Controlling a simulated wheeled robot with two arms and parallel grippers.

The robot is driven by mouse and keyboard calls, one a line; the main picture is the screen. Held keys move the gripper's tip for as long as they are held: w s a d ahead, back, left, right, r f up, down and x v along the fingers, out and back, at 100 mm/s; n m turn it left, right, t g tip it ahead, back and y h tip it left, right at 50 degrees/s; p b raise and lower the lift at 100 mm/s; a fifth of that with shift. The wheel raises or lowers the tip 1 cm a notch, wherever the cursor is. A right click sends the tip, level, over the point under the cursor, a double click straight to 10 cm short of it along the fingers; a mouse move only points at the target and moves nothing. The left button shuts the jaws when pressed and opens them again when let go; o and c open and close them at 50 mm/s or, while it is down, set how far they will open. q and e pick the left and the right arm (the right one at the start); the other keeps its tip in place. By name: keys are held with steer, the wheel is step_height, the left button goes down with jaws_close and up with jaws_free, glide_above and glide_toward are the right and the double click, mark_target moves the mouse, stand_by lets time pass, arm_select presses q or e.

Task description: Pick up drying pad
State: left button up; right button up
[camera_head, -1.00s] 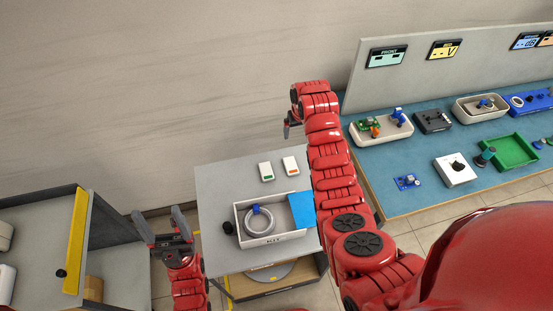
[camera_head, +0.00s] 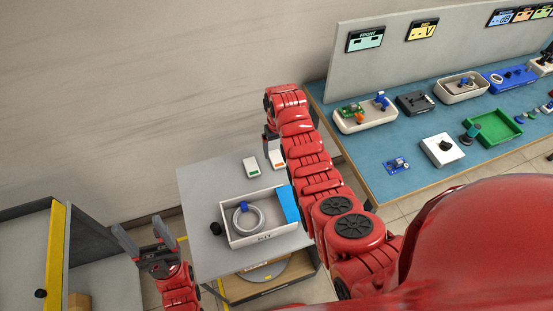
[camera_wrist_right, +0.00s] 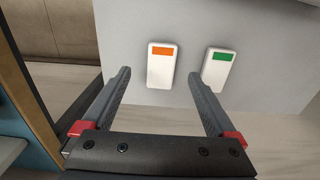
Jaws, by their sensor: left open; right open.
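Two small white pads lie on the grey table: one with an orange mark (camera_head: 278,159) and one with a green mark (camera_head: 251,167). No label names either as the drying pad. In the right wrist view, the orange-marked pad (camera_wrist_right: 161,65) lies between and beyond the fingertips, and the green-marked pad (camera_wrist_right: 218,69) is to its right, by the right finger. My right gripper (camera_wrist_right: 160,76) is open and empty, and in the head view it is partly hidden behind my arm. My left gripper (camera_head: 138,226) is open and empty, left of the table.
A white kit box (camera_head: 262,239) on the grey table (camera_head: 205,180) holds a coiled grey hose (camera_head: 250,222) and a blue sheet (camera_head: 287,203). A black knob (camera_head: 216,228) stands beside it. A blue workbench (camera_head: 375,155) with trays and parts is at the right.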

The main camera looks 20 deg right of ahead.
mark_target(277, 161)
steer(key=shift+a+f+p, duration=0.15)
steer(key=shift+f+p, duration=0.65)
steer(key=shift+f, duration=2)
steer(key=c, duration=1.4)
